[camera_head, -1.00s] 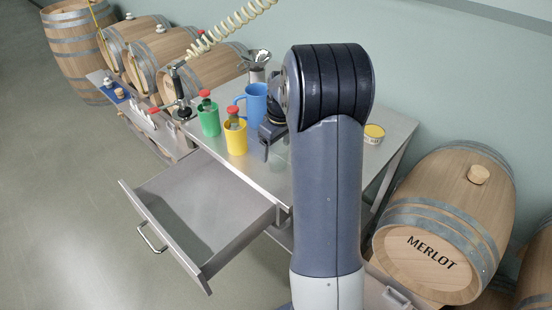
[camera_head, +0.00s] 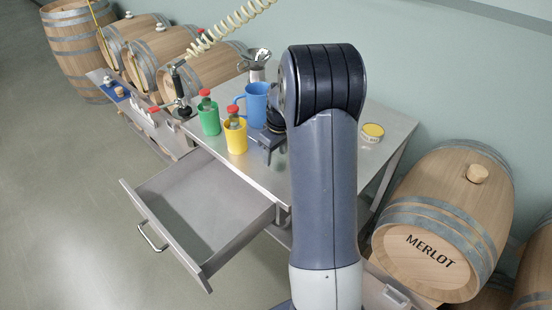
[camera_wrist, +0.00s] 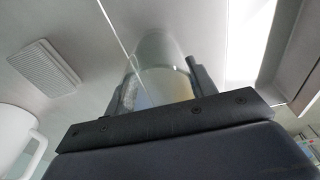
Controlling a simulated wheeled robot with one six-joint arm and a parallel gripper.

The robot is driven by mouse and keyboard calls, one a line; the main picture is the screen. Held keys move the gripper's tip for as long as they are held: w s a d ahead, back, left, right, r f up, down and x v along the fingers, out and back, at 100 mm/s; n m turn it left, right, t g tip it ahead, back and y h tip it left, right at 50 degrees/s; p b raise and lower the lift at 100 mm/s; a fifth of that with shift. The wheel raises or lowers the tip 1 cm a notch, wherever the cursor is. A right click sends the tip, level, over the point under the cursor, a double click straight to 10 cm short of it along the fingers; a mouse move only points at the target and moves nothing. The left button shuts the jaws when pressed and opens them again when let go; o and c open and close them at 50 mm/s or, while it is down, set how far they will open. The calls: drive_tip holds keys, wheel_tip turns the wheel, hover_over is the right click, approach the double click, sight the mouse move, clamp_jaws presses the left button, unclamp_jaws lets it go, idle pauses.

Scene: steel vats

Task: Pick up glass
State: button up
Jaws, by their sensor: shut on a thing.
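A clear glass (camera_wrist: 160,65) shows in the wrist view between the two dark fingers of my gripper (camera_wrist: 160,85). My gripper is shut on it, and the finger bar covers the glass's near end. In the head view my gripper (camera_head: 271,145) is at the steel table, just right of the blue mug (camera_head: 256,104). My arm hides much of that spot, and I cannot make out the glass clearly there.
A yellow cup (camera_head: 235,138) and a green cup (camera_head: 209,120) stand left of my gripper, with red-topped bottles. A metal funnel (camera_head: 257,66) is behind. A yellow tin (camera_head: 372,132) stands right. An open drawer (camera_head: 200,215) juts out in front.

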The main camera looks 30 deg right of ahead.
drive_tip(key=shift+c, duration=1.2)
drive_tip(key=shift+r, duration=0.1)
